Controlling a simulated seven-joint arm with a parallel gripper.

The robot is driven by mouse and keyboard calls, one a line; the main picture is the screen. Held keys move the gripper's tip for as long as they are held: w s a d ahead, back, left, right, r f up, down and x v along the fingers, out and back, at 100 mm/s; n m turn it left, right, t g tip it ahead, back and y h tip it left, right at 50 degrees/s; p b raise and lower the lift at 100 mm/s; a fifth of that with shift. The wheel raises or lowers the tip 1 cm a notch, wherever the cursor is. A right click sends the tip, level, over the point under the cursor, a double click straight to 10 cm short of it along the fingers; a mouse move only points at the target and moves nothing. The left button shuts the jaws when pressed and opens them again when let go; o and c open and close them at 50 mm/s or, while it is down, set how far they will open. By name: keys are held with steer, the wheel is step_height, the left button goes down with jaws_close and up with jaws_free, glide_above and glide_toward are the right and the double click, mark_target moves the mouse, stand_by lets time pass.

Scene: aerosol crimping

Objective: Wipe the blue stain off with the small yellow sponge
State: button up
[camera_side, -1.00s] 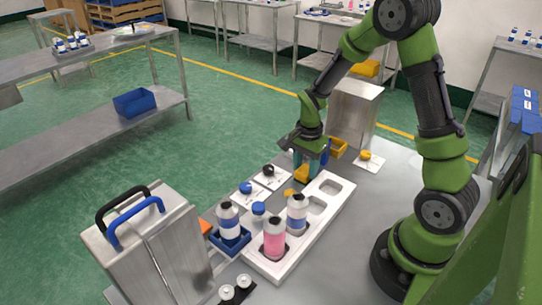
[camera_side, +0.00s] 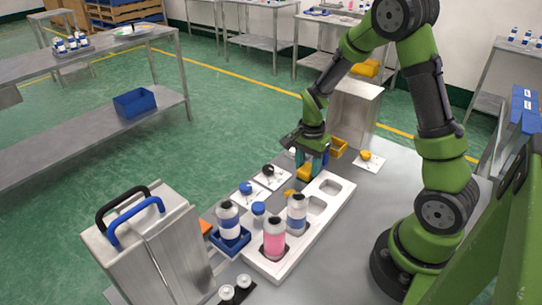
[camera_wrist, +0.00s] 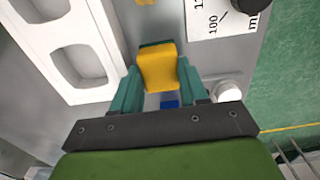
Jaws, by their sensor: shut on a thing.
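The small yellow sponge (camera_wrist: 158,68) sits between the teal fingers of my gripper (camera_wrist: 153,78) in the wrist view. My gripper is shut on it. In the side view my gripper (camera_side: 311,165) is low over the table beside the far end of the white tray, with the sponge (camera_side: 304,173) under it. I cannot tell whether the sponge touches the table. A small blue patch (camera_wrist: 169,103) shows just behind the sponge between the fingers in the wrist view. I cannot tell for sure that it is the stain; part of it may be hidden.
The white tray (camera_side: 337,201) holds a pink bottle (camera_side: 274,239) and a white bottle (camera_side: 297,213) beside my gripper. A card with a black knob (camera_side: 269,171) lies left of it. Another yellow piece (camera_side: 290,193) lies near the tray.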

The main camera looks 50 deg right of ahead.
steer(key=shift+a, duration=1.85)
steer(key=shift+s+d+f, duration=0.1)
steer(key=shift+d+f, duration=0.05)
steer(key=shift+d, duration=0.75)
steer(key=shift+d+f, duration=0.15)
steer(key=shift+d, duration=0.75)
steer(key=shift+c, duration=0.9)
steer(key=shift+d+r, duration=0.1)
steer(key=shift+d, duration=1.35)
steer(key=shift+r, duration=0.1)
steer(key=shift+a, duration=3.45)
steer(key=shift+d+r, duration=0.1)
steer(key=shift+d, duration=3.2)
